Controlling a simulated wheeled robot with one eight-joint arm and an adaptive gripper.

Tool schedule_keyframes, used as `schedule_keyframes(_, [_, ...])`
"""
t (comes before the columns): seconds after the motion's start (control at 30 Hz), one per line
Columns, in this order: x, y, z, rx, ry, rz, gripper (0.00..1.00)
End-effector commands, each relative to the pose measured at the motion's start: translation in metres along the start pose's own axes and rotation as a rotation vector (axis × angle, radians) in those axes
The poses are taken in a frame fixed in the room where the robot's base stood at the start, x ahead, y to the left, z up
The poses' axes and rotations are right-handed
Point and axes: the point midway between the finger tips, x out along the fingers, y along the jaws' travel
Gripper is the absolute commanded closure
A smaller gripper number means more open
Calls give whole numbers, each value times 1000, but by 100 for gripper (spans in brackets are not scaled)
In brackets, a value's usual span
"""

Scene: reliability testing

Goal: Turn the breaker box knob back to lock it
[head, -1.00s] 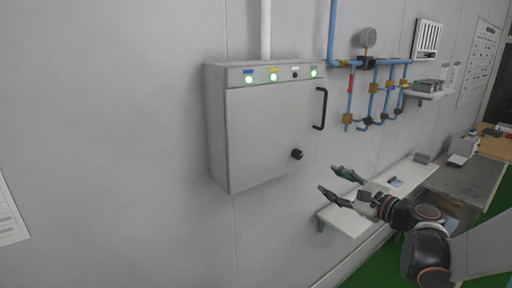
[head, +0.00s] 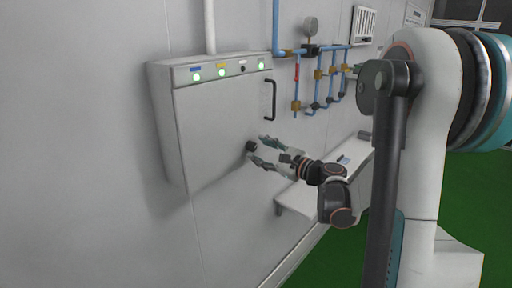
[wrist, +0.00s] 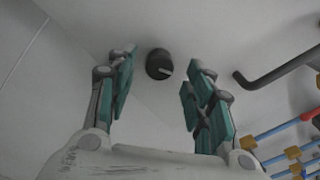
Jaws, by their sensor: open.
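The grey breaker box (head: 215,125) hangs on the wall with its door shut. Its black knob (head: 251,146) sits low on the right part of the door. In the wrist view the round knob (wrist: 159,64) carries a pale mark pointing to the lower right. My gripper (head: 257,150) is open, with its green-padded fingers pointing at the door and the knob near the fingertips. In the wrist view my gripper (wrist: 158,72) has one finger on each side of the knob, with a gap on both sides. I cannot tell how far the tips are from the door.
A black door handle (head: 272,99) is above and right of the knob; it also shows in the wrist view (wrist: 280,68). Lit green lamps (head: 221,72) line the box top. Blue pipes (head: 276,30) run on the wall at right. A white shelf (head: 300,198) is below the gripper.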

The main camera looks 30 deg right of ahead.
Motion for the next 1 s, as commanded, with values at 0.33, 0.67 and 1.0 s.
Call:
schedule_keyframes(0.33, [27,0,0,0,0,1,52])
schedule_keyframes(0.67, [27,0,0,0,0,0,73])
schedule_keyframes(1.0, [27,0,0,-5,0,0,97])
